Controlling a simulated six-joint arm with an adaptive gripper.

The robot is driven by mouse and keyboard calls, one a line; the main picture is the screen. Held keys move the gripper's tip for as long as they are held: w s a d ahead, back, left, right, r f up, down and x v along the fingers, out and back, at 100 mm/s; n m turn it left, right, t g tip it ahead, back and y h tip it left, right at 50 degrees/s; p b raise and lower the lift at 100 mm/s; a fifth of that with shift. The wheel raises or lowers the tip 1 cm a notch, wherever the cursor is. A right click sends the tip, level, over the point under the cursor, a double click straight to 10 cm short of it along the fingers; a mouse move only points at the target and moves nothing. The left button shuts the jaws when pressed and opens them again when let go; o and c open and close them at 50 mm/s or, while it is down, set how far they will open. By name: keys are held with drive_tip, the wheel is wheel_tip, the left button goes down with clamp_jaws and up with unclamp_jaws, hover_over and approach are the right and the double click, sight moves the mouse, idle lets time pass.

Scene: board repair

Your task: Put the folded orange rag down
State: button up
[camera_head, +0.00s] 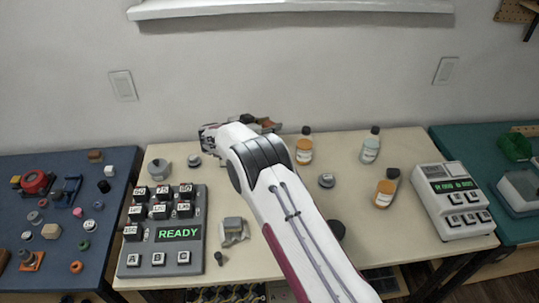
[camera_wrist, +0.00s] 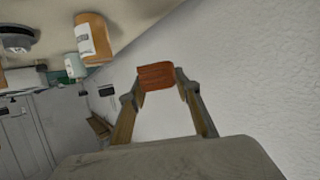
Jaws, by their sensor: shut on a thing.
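The folded orange rag (camera_wrist: 157,77) is a small orange-brown block held between the fingertips of my gripper (camera_wrist: 158,84) in the wrist view. The gripper is shut on it. In the wrist view the rag shows against the white wall. In the head view my arm reaches to the back of the beige table (camera_head: 345,205), and a small orange-brown part of the rag (camera_head: 268,122) shows beyond the wrist. My arm hides most of the gripper there. I cannot tell how high the rag is above the table.
Bottles with orange (camera_head: 304,146) and pale blue (camera_head: 370,146) contents stand at the back right. A white meter (camera_head: 453,200) stands far right.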

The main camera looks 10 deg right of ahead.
drive_tip(key=shift+f, duration=3.15)
drive_tip(key=shift+f, duration=0.1)
drive_tip(key=shift+f, duration=1.75)
drive_tip(key=shift+f, duration=0.6)
drive_tip(key=o, duration=0.9)
drive_tip(key=shift+r, duration=0.1)
drive_tip(key=shift+r, duration=0.6)
drive_tip(key=v, duration=1.2)
